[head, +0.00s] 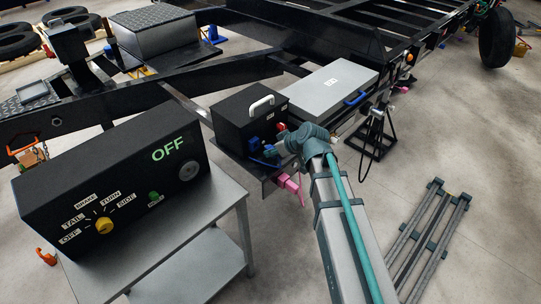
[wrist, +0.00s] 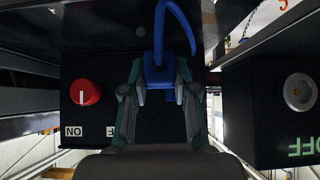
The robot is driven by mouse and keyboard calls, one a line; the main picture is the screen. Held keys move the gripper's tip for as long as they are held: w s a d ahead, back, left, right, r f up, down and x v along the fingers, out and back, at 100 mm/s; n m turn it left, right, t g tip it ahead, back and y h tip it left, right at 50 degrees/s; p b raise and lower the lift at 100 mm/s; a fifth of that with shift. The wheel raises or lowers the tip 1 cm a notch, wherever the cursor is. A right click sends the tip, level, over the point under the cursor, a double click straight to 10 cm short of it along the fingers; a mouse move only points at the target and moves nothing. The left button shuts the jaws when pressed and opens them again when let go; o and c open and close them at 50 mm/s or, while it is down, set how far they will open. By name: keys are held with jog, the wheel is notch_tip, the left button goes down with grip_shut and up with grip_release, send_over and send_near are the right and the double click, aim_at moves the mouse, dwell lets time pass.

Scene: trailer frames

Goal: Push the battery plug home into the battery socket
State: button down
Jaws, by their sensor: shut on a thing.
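The blue battery plug (wrist: 158,70) sits between the two fingers of my gripper (wrist: 160,88) in the wrist view, with its blue cable (wrist: 178,16) curving up from it. My gripper is shut on the plug, close to the face of a black battery box. In the head view the black box (head: 232,122) has a white handle, and blue parts (head: 254,141) show on its front beside my gripper (head: 280,146). I cannot tell which blue part is the socket, or whether the plug touches it; the plug and fingers cover much of that face.
A red knob (wrist: 86,92) with labels is on the box face beside my gripper. A black control box (head: 110,175) reading OFF stands on a grey table (head: 200,235) at left. A grey case (head: 333,88) lies behind.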

jog(key=s, duration=0.2)
jog(key=s+r, duration=0.1)
jog(key=s, duration=0.1)
jog(key=shift+d, duration=0.25)
jog(key=w+a, duration=0.2)
jog(key=shift+w+a, duration=0.3)
jog(key=shift+w, duration=0.05)
jog(key=shift+w+a, duration=0.3)
jog(key=shift+a, duration=0.15)
jog(key=shift+w+a+b, duration=0.4)
jog(key=shift+a, duration=0.1)
dwell(1.9)
jog(key=c, duration=0.8)
grip_release()
jog(key=v, duration=1.2)
